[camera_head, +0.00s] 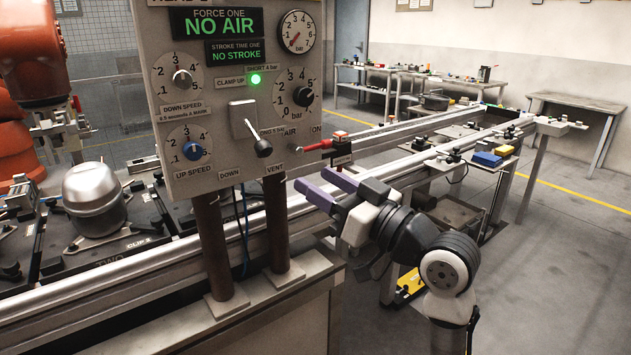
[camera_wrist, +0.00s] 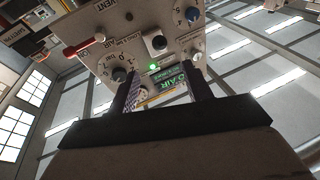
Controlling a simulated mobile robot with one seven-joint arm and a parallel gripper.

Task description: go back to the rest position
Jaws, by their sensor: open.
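My gripper (camera_head: 322,188) is in front of the rail at the middle of the head view, just right of the grey control panel's posts. Its two purple-tipped fingers point left and are apart, with nothing between them. In the wrist view the two dark fingers of my gripper (camera_wrist: 160,92) stand apart. The control panel (camera_head: 222,185) shows between and beyond them there. I cannot tell the exact gap between the fingertips and the panel posts.
The panel has a black-knobbed lever (camera_head: 262,148), a lit green lamp (camera_head: 255,79) and a red-handled air valve (camera_head: 318,145). Open floor (camera_head: 560,270) lies at right.

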